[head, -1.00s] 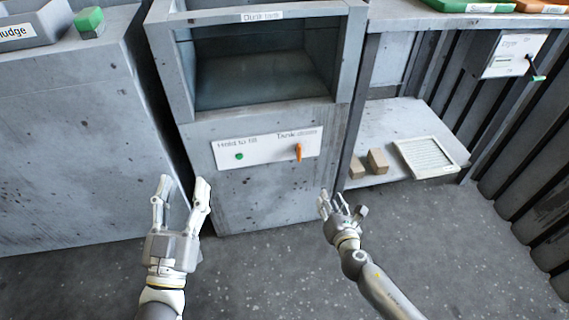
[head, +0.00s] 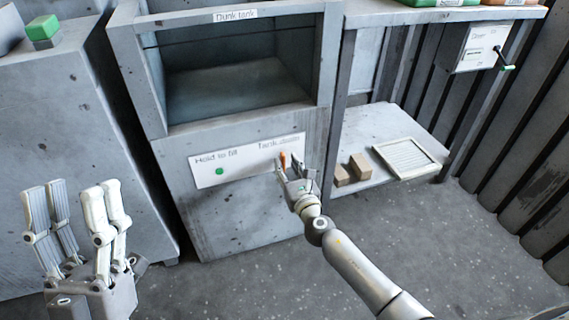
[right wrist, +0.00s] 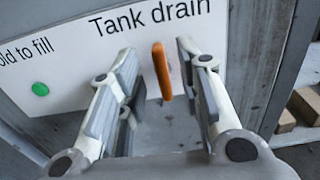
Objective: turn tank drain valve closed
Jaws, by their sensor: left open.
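The tank drain valve is an orange lever (right wrist: 161,71) on the white panel of the dunk tank, under the words "Tank drain". It points roughly up and down in the right wrist view, and its upper part (head: 283,159) shows in the head view. My right gripper (right wrist: 155,75) is open, with its fingers on either side of the lever; I cannot tell whether they touch it. In the head view the right gripper (head: 292,172) partly covers the lever. My left gripper (head: 78,205) is open and empty, at the lower left, away from the panel.
A green "Hold to fill" button (head: 219,171) sits left of the lever on the panel (head: 240,165). The open dunk tank (head: 235,90) is above. The floor in front is clear.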

